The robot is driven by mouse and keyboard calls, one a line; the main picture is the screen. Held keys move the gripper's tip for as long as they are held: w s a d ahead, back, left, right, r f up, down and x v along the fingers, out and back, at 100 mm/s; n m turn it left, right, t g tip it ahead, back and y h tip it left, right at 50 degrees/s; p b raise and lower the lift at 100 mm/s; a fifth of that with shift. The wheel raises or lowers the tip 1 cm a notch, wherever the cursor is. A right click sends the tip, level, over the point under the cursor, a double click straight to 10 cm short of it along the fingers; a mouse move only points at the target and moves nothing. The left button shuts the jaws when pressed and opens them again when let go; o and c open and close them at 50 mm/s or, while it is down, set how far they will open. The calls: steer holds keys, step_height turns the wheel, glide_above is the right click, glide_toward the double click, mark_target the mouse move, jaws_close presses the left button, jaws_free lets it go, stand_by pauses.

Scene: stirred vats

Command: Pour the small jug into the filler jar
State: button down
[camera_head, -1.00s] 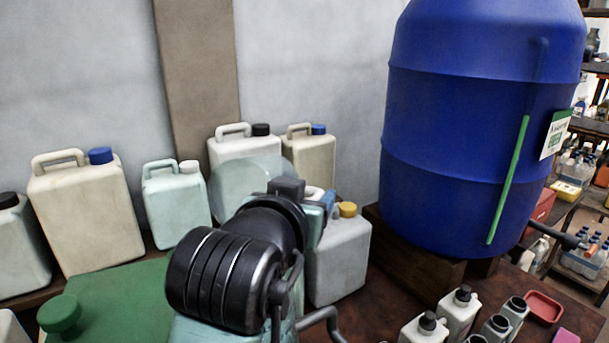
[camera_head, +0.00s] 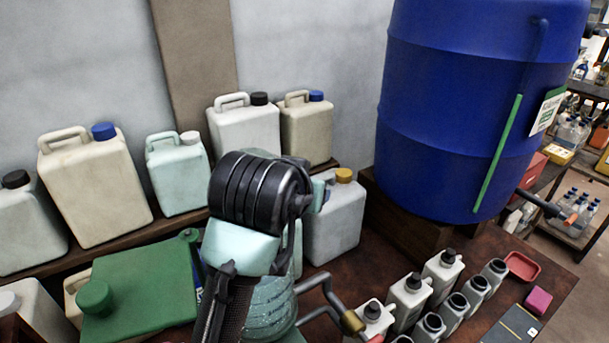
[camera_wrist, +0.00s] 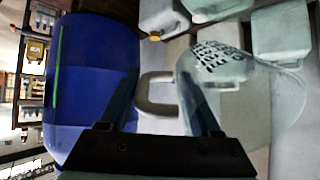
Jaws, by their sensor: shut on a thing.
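My gripper (camera_wrist: 160,88) is shut on the small jug (camera_wrist: 252,98), a clear vessel with dark lettering, seen in the wrist view. Exactly where the fingers grip it is hard to tell. In the head view my wrist and forearm hide the fingers and most or all of the jug. The liquid inside the jug cannot be made out.
A large blue vat (camera_head: 450,120) stands on a wooden block at right. Several canisters line the wall, one with a yellow cap (camera_head: 335,220) close to my wrist. White bottles (camera_head: 408,298) and grey cups crowd the front right.

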steer(key=shift+r+g+y+p, duration=0.15)
steer(key=shift+g+p, duration=0.55)
steer(key=shift+p, duration=0.6)
steer(key=shift+r+g+y+p, duration=0.15)
steer(key=shift+g+p, duration=0.55)
steer(key=shift+p, duration=0.6)
steer(key=shift+s+g+p, duration=0.1)
steer(key=shift+g+p, duration=0.4)
steer(key=shift+p, duration=0.5)
steer(key=g+p, duration=0.1)
steer(key=p, duration=0.3)
steer(key=g+p, duration=0.1)
steer(key=p, duration=0.1)
steer(key=shift+s+f+g+y, duration=0.25)
steer(key=shift+g+y, duration=0.05)
steer(key=shift+y, duration=0.1)
steer(key=shift+s+a+r+g+y+p, duration=0.15)
steer(key=shift+s+g+p, duration=0.2)
steer(key=shift+g, duration=0.3)
steer(key=shift+s+a+f+g+y+p, duration=0.1)
steer(key=shift+s+g+y+p, duration=0.2)
steer(key=shift+g, duration=0.4)
steer(key=shift+s+a+r+g+y+p, duration=0.1)
steer(key=shift+s+g+p, duration=0.1)
steer(key=shift+g+p, duration=0.35)
steer(key=shift+d, duration=0.1)
steer(key=shift+s, duration=0.1)
